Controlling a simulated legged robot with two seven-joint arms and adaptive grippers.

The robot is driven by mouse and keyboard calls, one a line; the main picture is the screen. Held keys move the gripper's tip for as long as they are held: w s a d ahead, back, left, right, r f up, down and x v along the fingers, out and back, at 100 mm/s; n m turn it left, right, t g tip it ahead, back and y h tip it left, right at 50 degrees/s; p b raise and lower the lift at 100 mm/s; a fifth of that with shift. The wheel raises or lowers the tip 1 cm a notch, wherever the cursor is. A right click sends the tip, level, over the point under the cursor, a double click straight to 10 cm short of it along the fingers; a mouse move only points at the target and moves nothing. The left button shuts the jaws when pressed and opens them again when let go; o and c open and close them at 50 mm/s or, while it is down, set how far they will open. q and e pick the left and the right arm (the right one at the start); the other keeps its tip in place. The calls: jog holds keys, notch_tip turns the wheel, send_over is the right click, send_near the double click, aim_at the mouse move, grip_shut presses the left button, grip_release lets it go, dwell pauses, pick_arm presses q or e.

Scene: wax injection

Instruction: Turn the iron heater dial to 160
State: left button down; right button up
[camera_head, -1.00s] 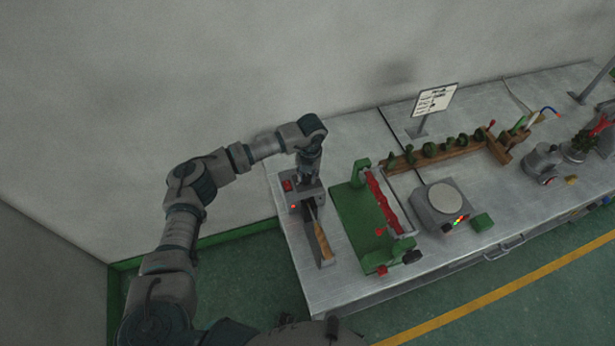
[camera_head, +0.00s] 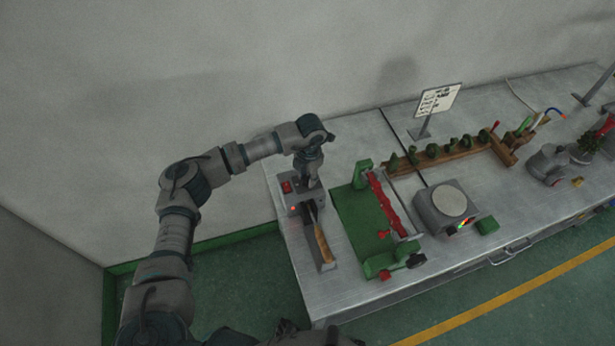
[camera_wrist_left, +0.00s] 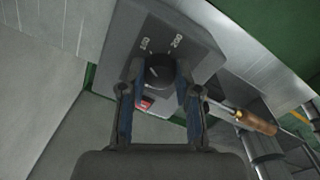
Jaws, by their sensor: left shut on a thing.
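The iron heater (camera_head: 297,208) is a small grey box at the left end of the bench, with a red switch (camera_head: 286,187) and a small red light. Its dial (camera_wrist_left: 160,70) is a black knob with a pale pointer line, in the left wrist view. My left gripper (camera_wrist_left: 157,80) comes down from above and is shut on the dial, one finger on each side. In the head view my left gripper (camera_head: 308,185) hides the dial. My right gripper is not in view.
A wooden-handled iron (camera_head: 322,240) lies in front of the heater; its handle also shows in the left wrist view (camera_wrist_left: 257,122). A green clamp stand (camera_head: 365,220), a grey scale-like device (camera_head: 445,210) and a sign (camera_head: 438,100) stand to the right.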

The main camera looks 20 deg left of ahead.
pick_arm(q)
jog(key=shift+w+r, duration=0.15)
jog(key=c, duration=1)
grip_release()
jog(key=shift+o, duration=0.9)
notch_tip(320, 180, up, 12)
jog(key=shift+d+f, duration=0.2)
jog(key=shift+d, duration=0.05)
jog(key=shift+f, duration=0.1)
